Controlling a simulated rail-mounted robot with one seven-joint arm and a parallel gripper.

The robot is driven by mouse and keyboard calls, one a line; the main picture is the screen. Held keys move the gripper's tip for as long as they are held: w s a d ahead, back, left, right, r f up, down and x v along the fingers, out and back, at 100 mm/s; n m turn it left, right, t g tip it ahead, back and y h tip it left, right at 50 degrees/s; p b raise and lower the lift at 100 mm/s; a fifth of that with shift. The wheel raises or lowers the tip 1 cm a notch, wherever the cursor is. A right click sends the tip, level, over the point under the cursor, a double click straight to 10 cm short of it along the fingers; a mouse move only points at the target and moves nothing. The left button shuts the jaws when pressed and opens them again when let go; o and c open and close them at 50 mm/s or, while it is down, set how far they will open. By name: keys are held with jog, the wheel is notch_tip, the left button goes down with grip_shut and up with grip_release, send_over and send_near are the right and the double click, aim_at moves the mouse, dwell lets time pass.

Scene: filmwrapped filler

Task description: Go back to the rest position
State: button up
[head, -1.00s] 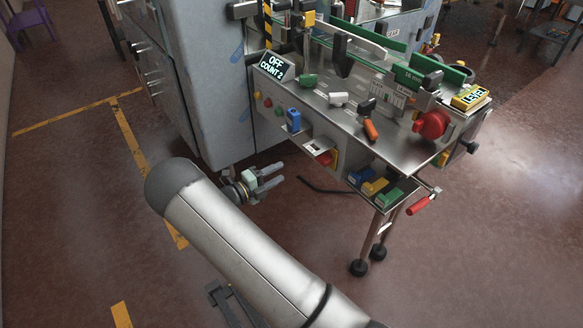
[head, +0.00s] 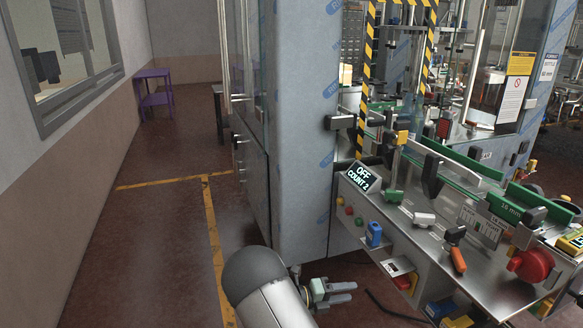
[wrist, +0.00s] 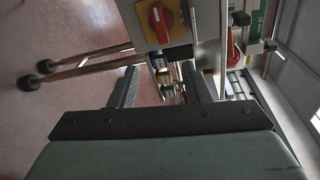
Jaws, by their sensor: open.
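My gripper (head: 338,292) is at the lower middle of the head view, beside the front of the machine table, below its panel edge. Its two fingers are apart and point right. In the wrist view my gripper (wrist: 160,88) is open, with nothing held between the fingers. Small coloured blocks on a low shelf show beyond the fingertips, apart from them. My arm covers part of the floor at the bottom of the head view.
The machine table (head: 440,235) carries a display reading OFF COUNT 2 (head: 364,177) and a red knob (head: 531,264). A red switch on a yellow plate (wrist: 160,22) is close ahead in the wrist view. Open floor (head: 150,240) lies left of the tall cabinet (head: 305,130).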

jog(key=s+d+r+m+g+y, duration=0.25)
jog(key=s+r+m+y, duration=0.2)
jog(key=s+m, duration=0.4)
jog(key=s+d+r+m+g+y, duration=0.1)
jog(key=s+r+m+g+y, duration=0.3)
jog(key=s+m, duration=0.5)
jog(key=s+a+r+m+t+y, duration=0.2)
jog(key=s+m, duration=0.4)
jog(key=m, duration=0.3)
jog(key=s+a+r+m+t+y, duration=0.1)
jog(key=s+a+r+m+y, duration=0.3)
jog(key=m, duration=0.5)
jog(key=s+r+y, duration=0.1)
jog(key=s+y, duration=0.1)
jog(key=s, duration=0.1)
jog(key=shift+s+a+r+t, duration=0.15)
jog(key=shift+s+a+t, duration=0.15)
jog(key=shift+a+t, duration=0.05)
jog(key=shift+m, duration=0.25)
